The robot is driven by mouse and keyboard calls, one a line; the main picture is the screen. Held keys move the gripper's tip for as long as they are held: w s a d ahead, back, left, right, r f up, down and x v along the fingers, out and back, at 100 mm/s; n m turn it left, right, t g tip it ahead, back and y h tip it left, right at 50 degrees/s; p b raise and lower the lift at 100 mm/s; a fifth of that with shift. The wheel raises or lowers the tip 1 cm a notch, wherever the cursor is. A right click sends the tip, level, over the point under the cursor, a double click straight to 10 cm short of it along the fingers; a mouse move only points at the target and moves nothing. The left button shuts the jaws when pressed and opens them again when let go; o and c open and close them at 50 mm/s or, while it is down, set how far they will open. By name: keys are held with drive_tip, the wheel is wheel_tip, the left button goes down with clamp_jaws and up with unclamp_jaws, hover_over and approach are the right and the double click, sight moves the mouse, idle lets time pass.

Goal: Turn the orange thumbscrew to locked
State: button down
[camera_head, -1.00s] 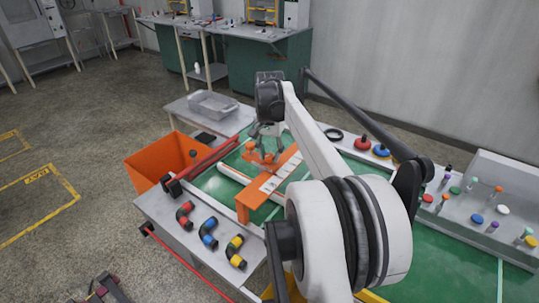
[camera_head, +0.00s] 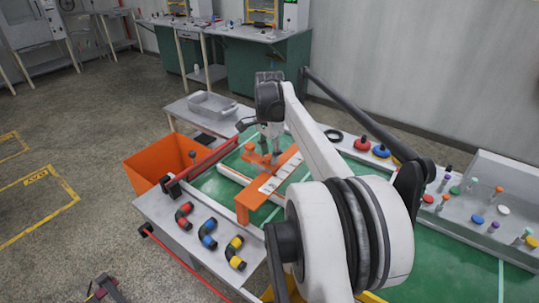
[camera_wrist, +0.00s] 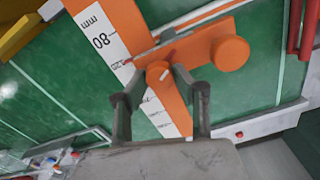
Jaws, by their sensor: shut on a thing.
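My gripper (camera_wrist: 155,74) is shut on the thumbscrew, one finger on each side. A larger round orange knob (camera_wrist: 230,53) stands on the slider to the right of my fingers. In the head view my gripper (camera_head: 270,152) points down at the orange gauge (camera_head: 250,200), and the thumbscrew is too small to make out there. I cannot read a locked mark.
An orange bin (camera_head: 155,170) stands left of the bench. Red, blue and yellow hose pieces (camera_head: 208,232) lie on the grey front ledge. A red bar (camera_head: 212,160) runs along the left edge. Red and blue knobs (camera_head: 381,151) and a grey tray of colored parts (camera_head: 490,205) lie right.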

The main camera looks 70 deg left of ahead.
sight(270, 156)
idle(0.3)
drive_tip(key=c, duration=1.4)
unclamp_jaws()
drive_tip(key=shift+r, duration=0.15)
wheel_tip(270, 156, up, 12)
drive_tip(key=shift+f, duration=0.15)
